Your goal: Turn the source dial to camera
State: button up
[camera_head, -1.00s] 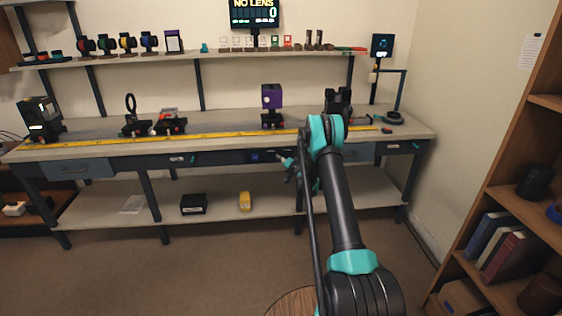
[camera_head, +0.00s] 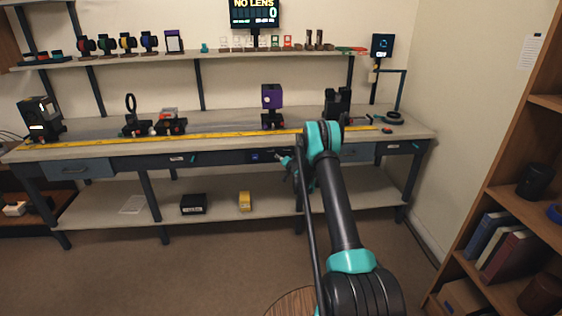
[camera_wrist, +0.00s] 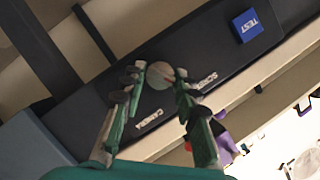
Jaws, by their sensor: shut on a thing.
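The source dial (camera_wrist: 160,75) is a pale round knob on the dark control panel (camera_wrist: 85,105) at the bench's front edge. My gripper (camera_wrist: 159,78) is shut around it, one finger on each side. The word CAMERA is printed on the panel below the dial in the wrist view, and SCREEN to its right. I cannot make out a pointer mark on the dial. In the head view my gripper (camera_head: 285,160) is at the panel (camera_head: 262,156), with the dial hidden.
A purple device (camera_head: 271,96) and a yellow ruler strip (camera_head: 215,136) are on the bench above.

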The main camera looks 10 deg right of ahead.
dwell(0.3)
jog(key=m+t+y, duration=0.1)
jog(key=m, duration=0.2)
jog(key=m+t+y, duration=0.1)
jog(key=m, duration=0.2)
jog(key=f+m+t+y, duration=0.1)
jog(key=m, duration=0.3)
jog(key=shift+d, duration=0.2)
jog(key=shift+t, duration=0.3)
dwell(0.4)
jog(key=o, duration=1.1)
jog(key=shift+s, duration=0.1)
jog(key=v, duration=1.1)
jog(key=shift+s+d, duration=0.2)
jog(key=shift+s, duration=0.15)
